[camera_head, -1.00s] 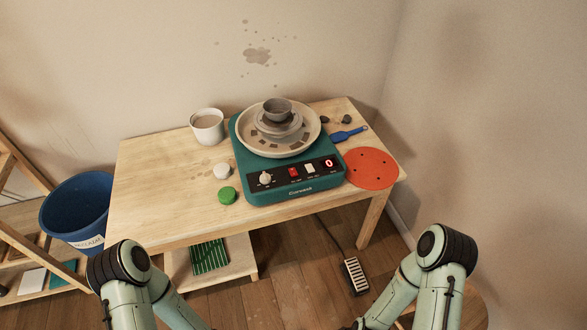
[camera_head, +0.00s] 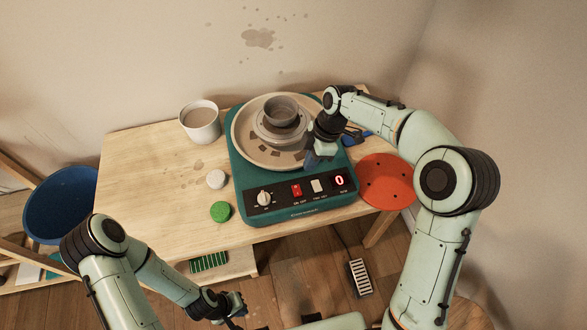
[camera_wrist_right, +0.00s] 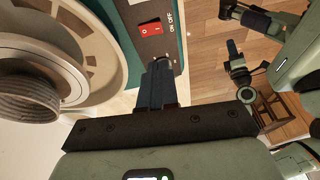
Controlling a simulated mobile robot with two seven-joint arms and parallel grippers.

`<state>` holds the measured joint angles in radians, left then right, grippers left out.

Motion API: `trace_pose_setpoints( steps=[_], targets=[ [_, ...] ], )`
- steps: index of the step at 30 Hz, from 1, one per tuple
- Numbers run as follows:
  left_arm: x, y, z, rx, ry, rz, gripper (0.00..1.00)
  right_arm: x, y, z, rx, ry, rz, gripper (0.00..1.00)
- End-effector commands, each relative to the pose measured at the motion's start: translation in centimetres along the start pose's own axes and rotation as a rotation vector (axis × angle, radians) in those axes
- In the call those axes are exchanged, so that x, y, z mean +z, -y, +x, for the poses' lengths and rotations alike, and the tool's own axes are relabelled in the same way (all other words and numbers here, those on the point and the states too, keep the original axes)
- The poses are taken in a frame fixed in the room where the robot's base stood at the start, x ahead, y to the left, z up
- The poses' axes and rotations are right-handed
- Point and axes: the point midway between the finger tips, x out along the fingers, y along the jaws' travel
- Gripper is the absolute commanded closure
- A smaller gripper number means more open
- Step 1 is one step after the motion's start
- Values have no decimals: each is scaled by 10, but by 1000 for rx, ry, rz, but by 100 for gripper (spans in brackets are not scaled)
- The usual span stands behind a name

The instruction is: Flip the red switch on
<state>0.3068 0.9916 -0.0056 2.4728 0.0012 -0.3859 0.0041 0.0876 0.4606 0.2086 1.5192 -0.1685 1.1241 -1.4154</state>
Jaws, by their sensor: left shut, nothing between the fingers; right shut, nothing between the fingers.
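The red switch (camera_head: 296,190) sits on the black front panel of the teal pottery wheel (camera_head: 250,213), between a white knob (camera_head: 264,198) and a white switch (camera_head: 318,185). In the right wrist view the red switch (camera_wrist_right: 151,28) is beside the "ON OFF" label, just beyond my fingertips. My right gripper (camera_head: 311,162) is shut and empty, pointing down above the wheel's front edge, behind the panel. It also shows in the right wrist view (camera_wrist_right: 161,68), apart from the red switch. My left gripper (camera_head: 238,314) is shut and empty, low in front of the table.
A bowl stack (camera_head: 281,112) stands on the wheel head (camera_head: 245,148), close beside my right gripper. A cup (camera_head: 200,124), a green lid (camera_head: 220,211), a white lid (camera_head: 216,179) and a red disc (camera_head: 387,184) are on the table. A foot pedal (camera_head: 360,276) lies on the floor.

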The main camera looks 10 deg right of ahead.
Motion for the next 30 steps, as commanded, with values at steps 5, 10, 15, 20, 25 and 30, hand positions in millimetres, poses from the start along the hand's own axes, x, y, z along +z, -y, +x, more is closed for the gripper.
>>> trace_pose_setpoints(
  steps=[5,10,15,20,25,30],
  targets=[
    [1,0,0,-1,1,-1,100,-3,1,-17,-2,8,-58,100],
    [1,1,0,-1,2,-1,100,-2,1,-17,-2,8,-59,100],
    [1,1,0,-1,2,-1,100,-2,1,-15,-3,8,-57,100],
    [2,2,3,-1,3,-1,100,-2,2,1,-6,9,-57,100],
    [5,4,6,-2,6,-3,100,-1,2,35,-7,9,-56,100],
    [6,5,8,-3,8,-3,100,-2,2,72,-8,8,-56,100]
  ],
)
